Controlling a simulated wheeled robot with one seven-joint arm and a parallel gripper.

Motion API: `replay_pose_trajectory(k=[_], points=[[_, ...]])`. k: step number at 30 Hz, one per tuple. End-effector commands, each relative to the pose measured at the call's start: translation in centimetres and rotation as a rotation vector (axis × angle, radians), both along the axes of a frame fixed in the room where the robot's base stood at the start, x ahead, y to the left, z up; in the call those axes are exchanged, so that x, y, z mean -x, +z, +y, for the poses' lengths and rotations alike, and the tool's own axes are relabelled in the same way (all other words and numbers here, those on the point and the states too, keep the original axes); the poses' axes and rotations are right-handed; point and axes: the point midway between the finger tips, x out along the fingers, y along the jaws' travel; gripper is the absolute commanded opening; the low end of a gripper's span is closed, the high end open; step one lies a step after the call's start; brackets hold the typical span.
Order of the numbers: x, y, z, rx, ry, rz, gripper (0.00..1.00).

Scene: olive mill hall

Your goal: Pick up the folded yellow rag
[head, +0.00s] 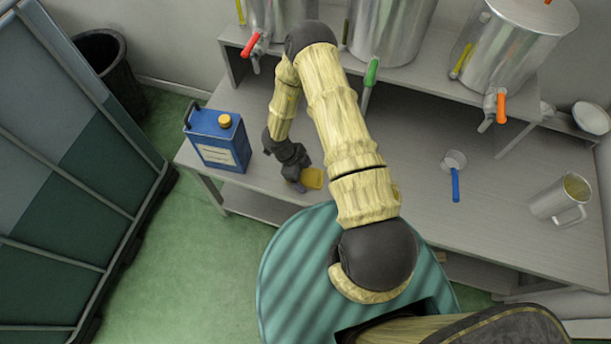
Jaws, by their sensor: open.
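The folded yellow rag (312,178) lies on the grey steel bench near its front edge, left of the middle in the head view. My gripper (297,186) is low over the bench at the rag's left side, pointing down. It is open, and no rag shows lifted. The fingertips are small and partly dark against the bench, so I cannot tell whether they touch the rag. The rag's left edge is partly hidden by the gripper.
A blue can with a yellow cap (218,140) stands left of my gripper. A blue-handled scoop (454,175) and a metal jug (560,200) are to the right. Steel tanks with taps (515,45) stand on a raised shelf behind. The bench between rag and scoop is partly under my arm.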

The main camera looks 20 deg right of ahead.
Motion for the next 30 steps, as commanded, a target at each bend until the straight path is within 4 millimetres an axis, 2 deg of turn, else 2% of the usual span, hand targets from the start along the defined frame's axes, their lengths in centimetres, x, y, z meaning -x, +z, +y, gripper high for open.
replay_pose_trajectory(k=[1,8,16,20,23,30], points=[[0.0,0.0,0.0,0.000,0.000,0.000,0.83],[0.0,0.0,0.0,0.000,0.000,0.000,0.39],[0.0,0.1,0.0,0.000,0.000,0.000,0.39],[-0.1,0.8,0.0,0.001,-0.001,-0.001,0.39],[-0.1,2.1,-0.1,0.001,-0.001,-0.001,0.39],[-0.2,6.6,0.0,0.000,0.000,-0.004,0.39]])
